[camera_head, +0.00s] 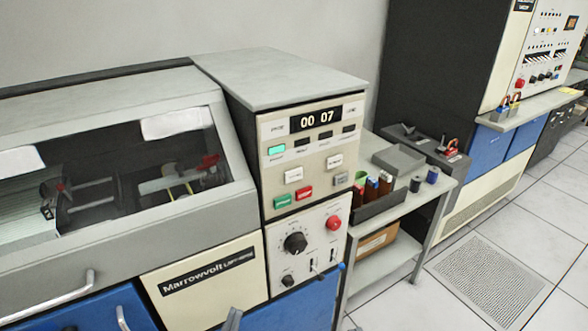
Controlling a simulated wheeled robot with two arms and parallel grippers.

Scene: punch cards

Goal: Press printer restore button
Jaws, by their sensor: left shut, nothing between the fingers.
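The printer's control panel (308,159) faces me in the middle of the view, under a grey top. It carries a counter display (315,121) reading 00 07, a lit green indicator (276,150), two white buttons, a green button (282,201), a red button (304,194) and a grey button (341,179). The labels are too small to read, so I cannot tell which one is restore. The tip of my left gripper (232,319) shows at the bottom edge, shut and empty, below the panel and apart from the buttons. My right gripper is not in view.
A lower panel (306,250) has a black knob (295,243) and a round red button (333,223). The printer's windowed cover (60,256) is at left. A side table (440,188) with spools stands right of the panel. Tiled floor at right is open.

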